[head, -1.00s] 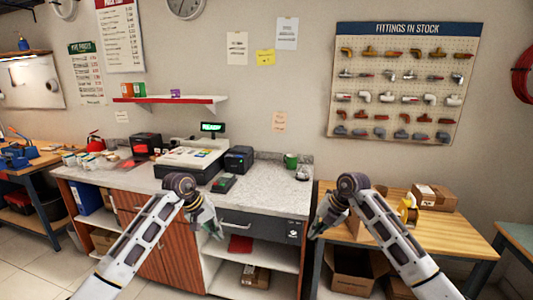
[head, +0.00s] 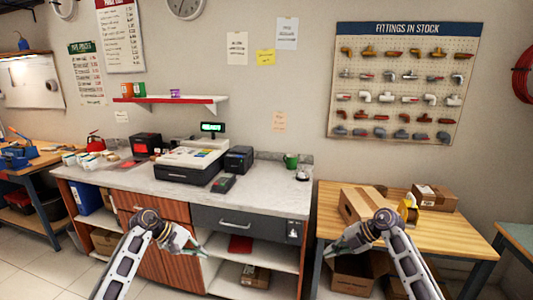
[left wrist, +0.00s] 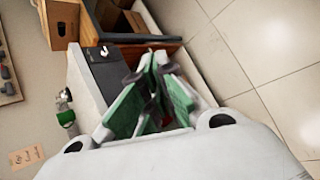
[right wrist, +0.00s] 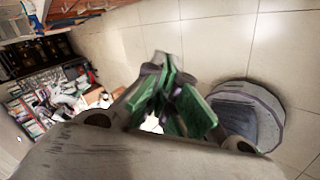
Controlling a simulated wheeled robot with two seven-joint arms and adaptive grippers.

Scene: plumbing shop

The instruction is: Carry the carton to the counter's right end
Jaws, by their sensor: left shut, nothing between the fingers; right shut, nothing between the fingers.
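A brown carton (head: 358,204) with a dark hand hole stands on the wooden table right of the counter (head: 262,188). In the left wrist view the carton (left wrist: 62,22) shows at the top left, cut off by the frame edge. My right gripper (head: 328,254) is shut and empty, in front of the wooden table's left side, apart from the carton. Closed green fingertips show in the right wrist view (right wrist: 163,62).
A cash register (head: 192,160) and card terminal (head: 223,184) stand further left. A tape dispenser (head: 408,207) and a taped box (head: 435,197) share the wooden table (head: 455,230).

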